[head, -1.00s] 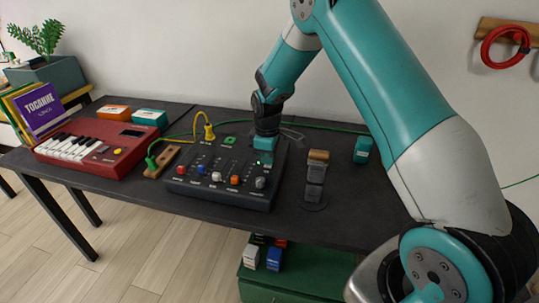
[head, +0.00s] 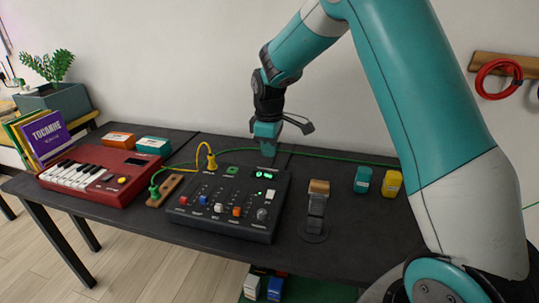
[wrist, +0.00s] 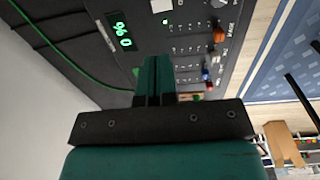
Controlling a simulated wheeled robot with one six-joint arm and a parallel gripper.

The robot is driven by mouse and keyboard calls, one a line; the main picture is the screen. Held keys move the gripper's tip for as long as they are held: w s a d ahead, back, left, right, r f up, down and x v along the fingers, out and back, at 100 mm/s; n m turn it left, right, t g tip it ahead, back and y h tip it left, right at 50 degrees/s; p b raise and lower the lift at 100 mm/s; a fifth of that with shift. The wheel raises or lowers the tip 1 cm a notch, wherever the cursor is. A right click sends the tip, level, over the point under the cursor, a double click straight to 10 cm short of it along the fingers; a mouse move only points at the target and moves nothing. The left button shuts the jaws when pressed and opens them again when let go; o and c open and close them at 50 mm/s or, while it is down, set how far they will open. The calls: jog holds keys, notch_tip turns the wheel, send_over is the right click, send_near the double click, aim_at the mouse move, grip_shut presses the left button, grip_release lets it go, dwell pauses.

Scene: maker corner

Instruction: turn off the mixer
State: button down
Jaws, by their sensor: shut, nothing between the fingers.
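The mixer (head: 185,216) is a dark box on the black table, with a row of coloured knobs along its front. Its small display (head: 265,175) at the back right is lit green, and it also glows in the wrist view (wrist: 120,35). A pale rectangular button or switch (head: 270,194) sits in front of the display; it shows in the wrist view (wrist: 161,5) too. I cannot tell its position. My gripper (head: 267,152) is shut and empty, raised near the mixer's back right edge, apart from it. Its closed fingers (wrist: 153,62) show in the wrist view.
A red keyboard (head: 100,178) stands at the left. Yellow and green cables (head: 211,160) run to the mixer. A wood-topped stand (head: 317,205) is close on the mixer's right. Teal (head: 362,180) and yellow (head: 391,184) containers stand further right.

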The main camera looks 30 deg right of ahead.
aim_at(272, 192)
jog(key=shift+f, duration=0.1)
jog(key=b, duration=0.7)
jog(key=shift+s+a+t+h, duration=0.1)
jog(key=shift+s+t+h, duration=0.2)
jog(key=shift+s, duration=0.05)
jog(key=f, duration=0.9)
jog(key=w+d+f, duration=0.1)
jog(key=f, duration=0.3)
jog(key=shift+w+d+f+b, duration=0.1)
jog(key=shift+f+b, duration=0.2)
jog(key=shift+b, duration=0.05)
